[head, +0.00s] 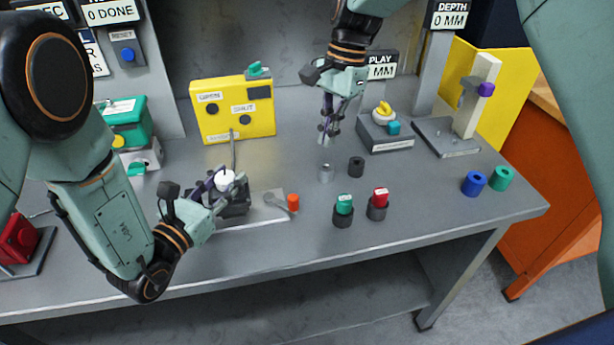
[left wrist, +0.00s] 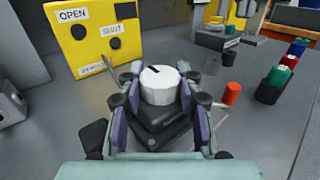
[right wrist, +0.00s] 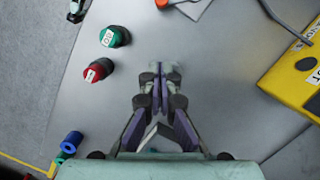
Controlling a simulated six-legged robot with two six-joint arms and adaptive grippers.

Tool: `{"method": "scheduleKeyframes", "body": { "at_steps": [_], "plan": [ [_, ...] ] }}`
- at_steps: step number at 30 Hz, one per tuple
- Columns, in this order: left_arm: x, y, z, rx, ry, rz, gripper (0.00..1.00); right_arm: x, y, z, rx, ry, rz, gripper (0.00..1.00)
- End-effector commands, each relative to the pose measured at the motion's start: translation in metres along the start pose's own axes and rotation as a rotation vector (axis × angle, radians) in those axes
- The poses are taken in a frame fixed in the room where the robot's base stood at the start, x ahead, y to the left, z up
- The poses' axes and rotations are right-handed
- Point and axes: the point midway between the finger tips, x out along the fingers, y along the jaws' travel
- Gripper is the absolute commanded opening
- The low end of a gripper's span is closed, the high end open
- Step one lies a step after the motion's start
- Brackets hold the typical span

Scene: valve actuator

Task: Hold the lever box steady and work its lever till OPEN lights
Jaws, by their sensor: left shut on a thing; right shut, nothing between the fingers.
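A dark box (head: 236,209) with a round white knob (head: 227,177) stands on the bench. In the left wrist view a black mark shows on the knob (left wrist: 159,85). The yellow box (head: 233,108) behind carries OPEN and SHUT labels, each by a round dark lamp; neither looks lit. I cannot make out a lever on the dark box. My right gripper (head: 326,137) is shut and empty, raised above the bench, right of the dark box.
Grey (head: 326,173) and black (head: 356,167) cylinders stand below my right gripper. Green-topped (head: 344,204) and red-topped (head: 378,201) pieces stand nearer the front. A cable rises behind the dark box.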

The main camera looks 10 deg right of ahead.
Motion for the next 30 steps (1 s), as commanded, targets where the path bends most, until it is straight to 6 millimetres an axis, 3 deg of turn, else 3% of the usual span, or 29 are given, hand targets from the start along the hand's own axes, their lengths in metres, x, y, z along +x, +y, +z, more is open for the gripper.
{"method": "scheduleKeyframes", "body": {
  "at_steps": [5, 18, 24, 30],
  "plan": [
    [-0.001, 0.000, -0.002, -0.001, 0.007, 0.001, 0.00, 0.020, 0.001, 0.001, 0.009, -0.003, 0.004, 0.00],
    [-0.001, 0.000, -0.002, -0.001, 0.006, 0.001, 0.00, 0.101, 0.001, 0.002, 0.009, -0.005, 0.003, 0.00],
    [-0.001, 0.000, -0.002, -0.001, 0.006, 0.001, 0.00, 0.106, -0.001, 0.028, 0.006, -0.001, 0.000, 0.00],
    [-0.001, 0.000, -0.002, -0.002, 0.006, 0.001, 0.00, 0.109, 0.000, 0.039, 0.008, -0.002, -0.001, 0.00]
  ]
}}
